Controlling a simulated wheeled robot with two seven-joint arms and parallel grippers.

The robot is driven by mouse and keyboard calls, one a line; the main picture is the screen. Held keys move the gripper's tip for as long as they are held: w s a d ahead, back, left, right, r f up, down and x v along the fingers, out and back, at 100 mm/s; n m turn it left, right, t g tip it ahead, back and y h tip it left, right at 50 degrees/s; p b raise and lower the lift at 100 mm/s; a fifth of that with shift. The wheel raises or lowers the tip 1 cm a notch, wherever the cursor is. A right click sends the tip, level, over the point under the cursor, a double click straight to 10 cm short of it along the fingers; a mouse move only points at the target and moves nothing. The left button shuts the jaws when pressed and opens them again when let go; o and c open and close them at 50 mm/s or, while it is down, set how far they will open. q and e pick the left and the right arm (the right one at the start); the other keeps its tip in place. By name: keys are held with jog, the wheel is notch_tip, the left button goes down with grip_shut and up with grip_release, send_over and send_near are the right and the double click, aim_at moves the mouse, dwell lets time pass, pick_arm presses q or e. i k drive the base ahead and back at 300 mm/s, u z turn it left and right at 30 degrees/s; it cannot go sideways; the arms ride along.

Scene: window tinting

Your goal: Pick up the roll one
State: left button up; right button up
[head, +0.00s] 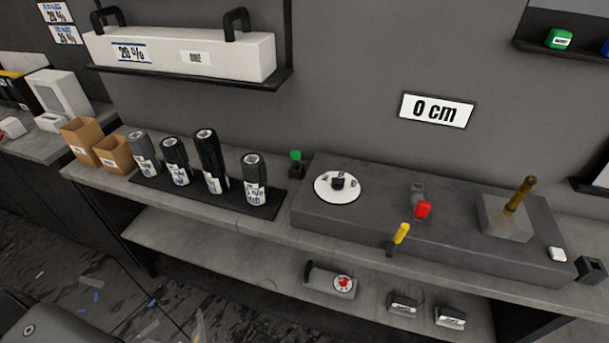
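Several dark film rolls stand upright in a row on a black mat (225,200) on the bench. From left to right they include a grey-topped roll (142,147), a shorter black roll (175,157), a taller black roll (207,153) and a roll set a little apart at the right (253,173). Each has a white label low on its side. The label text is too small to tell which is roll one. Neither of my grippers shows in this view.
Two cardboard boxes (115,154) stand left of the rolls. A dark raised block (385,245) with a white dial (338,186) and a red-ended lever (422,208) lies to the right. A shelf with a long white box (190,55) hangs above. A lower shelf (225,262) runs underneath.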

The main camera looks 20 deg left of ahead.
aim_at(254, 169)
jog(key=u, duration=1.25)
